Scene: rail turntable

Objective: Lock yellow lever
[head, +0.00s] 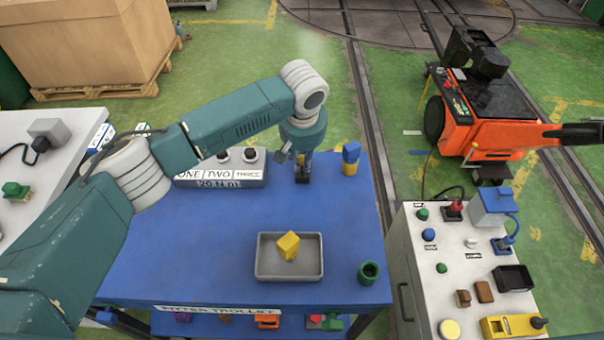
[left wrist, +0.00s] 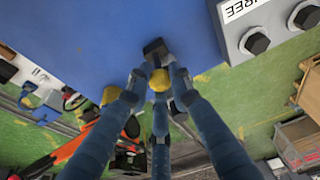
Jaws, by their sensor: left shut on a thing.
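My left gripper (head: 303,168) is over the far side of the blue table (head: 210,245), beside the label box. In the left wrist view its fingers (left wrist: 158,78) are shut on a rounded yellow piece (left wrist: 160,82). A small dark block (left wrist: 155,48) shows just beyond the fingertips, against the blue top. I cannot tell whether the yellow piece and the dark block are one lever. In the head view the fingers mostly hide the held piece. My right gripper is not in view.
A grey tray (head: 290,276) holds a yellow block (head: 288,245). A green cup (head: 369,272) and a blue-and-yellow piece (head: 351,158) stand on the table. The label box (head: 221,168) is left of my gripper. A white control cabinet (head: 415,262) stands at right.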

